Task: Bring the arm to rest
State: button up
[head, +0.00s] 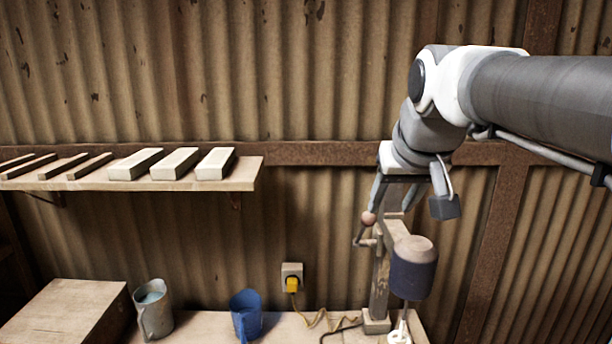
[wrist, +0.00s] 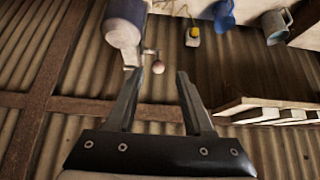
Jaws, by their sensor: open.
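My gripper (head: 408,212) hangs at the right of the head view, in front of the press, with its two fingers spread apart. In the wrist view the gripper (wrist: 160,75) is open, with nothing held between the fingers. The press (head: 381,280) has a dark blue cylinder (head: 412,275) and a crank with a round pinkish knob (head: 368,218). In the wrist view the knob (wrist: 158,67) shows just past the gap between the fingertips. I cannot tell how far it is from them. The gripper and arm hide part of the press top.
A wall shelf (head: 245,174) at left holds several pale blocks and dark strips. On the bench (head: 200,323) stand a grey mug (head: 153,312), a blue mug (head: 246,312) and a wooden box (head: 65,312). Air between shelf and press is clear.

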jog(key=s+f+g, duration=0.1)
jog(key=s+f, duration=1.4)
jog(key=s, duration=0.2)
jog(key=shift+s+f+g, duration=0.25)
jog(key=shift+s+g, duration=0.1)
jog(key=shift+g, duration=0.05)
jog(key=shift+d, duration=0.1)
dwell(0.3)
